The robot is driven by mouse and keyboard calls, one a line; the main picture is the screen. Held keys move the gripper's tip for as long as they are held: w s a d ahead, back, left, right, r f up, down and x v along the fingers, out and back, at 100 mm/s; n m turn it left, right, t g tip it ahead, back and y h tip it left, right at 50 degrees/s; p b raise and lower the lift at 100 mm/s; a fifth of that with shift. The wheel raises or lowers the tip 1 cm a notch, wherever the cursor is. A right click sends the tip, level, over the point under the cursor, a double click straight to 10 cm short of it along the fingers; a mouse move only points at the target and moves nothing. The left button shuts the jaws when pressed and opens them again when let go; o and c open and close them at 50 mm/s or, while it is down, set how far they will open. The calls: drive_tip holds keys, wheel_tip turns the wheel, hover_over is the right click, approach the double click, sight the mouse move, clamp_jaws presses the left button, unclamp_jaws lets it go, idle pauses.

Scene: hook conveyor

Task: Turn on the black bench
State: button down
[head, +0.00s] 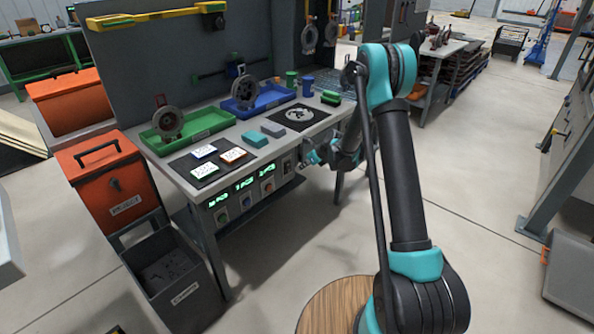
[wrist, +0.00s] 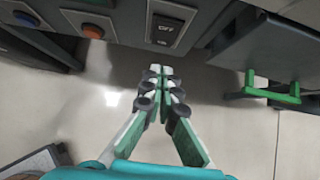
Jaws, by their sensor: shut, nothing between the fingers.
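The workbench (head: 183,180) has a light grey top and a dark front panel. A black rocker switch (wrist: 167,27) marked OFF and ON is on the front panel in the wrist view; it also shows at the panel's right part in the head view (head: 287,167). I cannot tell which way it is pressed. My gripper (wrist: 158,72) is shut and empty, its tips just in front of the panel, below the switch in the wrist view. In the head view, my gripper (head: 308,160) is by the bench's front right side.
Round buttons and lit green displays (head: 244,183) sit left of the switch. An orange button (wrist: 93,30) is close by. Green tray (head: 188,128) and blue tray (head: 258,102) stand on the bench. An orange bin (head: 110,185) and grey bin (head: 175,283) stand left. Floor in front is clear.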

sight(288, 167)
drive_tip(key=v, duration=0.6)
drive_tip(key=shift+r, duration=0.45)
drive_tip(key=shift+s+f, duration=0.1)
drive_tip(key=shift+s+d+f+h, duration=0.2)
drive_tip(key=shift+f+h, duration=0.2)
drive_tip(key=shift+f, duration=0.2)
drive_tip(key=shift+w+a+f, duration=0.1)
drive_tip(key=w+a+r+x, duration=0.1)
drive_tip(key=a+x, duration=0.1)
drive_tip(key=x, duration=1)
drive_tip(key=shift+w+a, duration=0.1)
